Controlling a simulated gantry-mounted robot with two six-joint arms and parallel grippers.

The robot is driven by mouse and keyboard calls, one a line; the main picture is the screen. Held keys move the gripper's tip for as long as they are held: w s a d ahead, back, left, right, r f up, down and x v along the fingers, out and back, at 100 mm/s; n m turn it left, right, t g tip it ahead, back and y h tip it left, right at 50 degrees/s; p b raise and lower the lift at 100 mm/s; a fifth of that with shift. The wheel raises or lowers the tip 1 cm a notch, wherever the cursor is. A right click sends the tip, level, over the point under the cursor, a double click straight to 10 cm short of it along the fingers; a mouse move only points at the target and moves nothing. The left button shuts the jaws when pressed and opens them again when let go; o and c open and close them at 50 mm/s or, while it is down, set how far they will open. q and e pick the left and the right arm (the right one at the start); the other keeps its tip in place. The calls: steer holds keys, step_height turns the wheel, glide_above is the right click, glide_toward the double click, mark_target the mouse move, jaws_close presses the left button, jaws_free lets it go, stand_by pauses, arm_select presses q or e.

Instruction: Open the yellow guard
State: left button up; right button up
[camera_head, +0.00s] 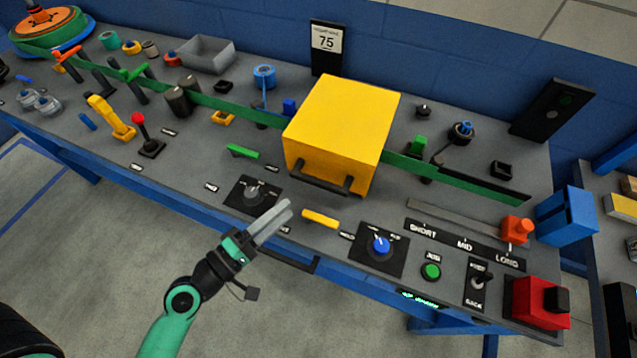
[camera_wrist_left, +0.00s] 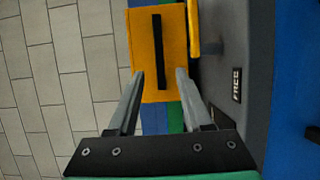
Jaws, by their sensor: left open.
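The yellow guard (camera_head: 342,122) is a box-shaped cover standing closed over the middle of the panel. A black bar handle (camera_head: 320,180) runs along its lower front edge. My left gripper (camera_head: 285,213) is open and empty, in front of the panel's near edge, below and left of the handle. In the left wrist view, the guard's front face (camera_wrist_left: 139,45) and its upright dark handle (camera_wrist_left: 157,50) lie ahead, between the lines of the two open fingers (camera_wrist_left: 159,73). The fingers look short of the handle, with no contact visible. My right gripper is out of view.
A black-based dial (camera_head: 252,195) and a yellow bar (camera_head: 320,218) lie on the panel near the gripper. A blue knob (camera_head: 381,245), a green button (camera_head: 431,271) and a red block (camera_head: 533,298) stand to the right. Open floor lies before the bench.

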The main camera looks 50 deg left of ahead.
mark_target(316, 185)
arm_select(q)
steer(key=w+p, duration=0.1)
steer(key=w, duration=0.2)
steer(key=w+p, duration=0.1)
steer(key=w, duration=0.3)
steer(key=w+p, duration=0.1)
steer(key=w, duration=0.3)
steer(key=shift+w+a, duration=0.2)
steer(key=shift+a, duration=0.1)
jaws_close()
steer(key=shift+r, duration=0.1)
stand_by(0.7)
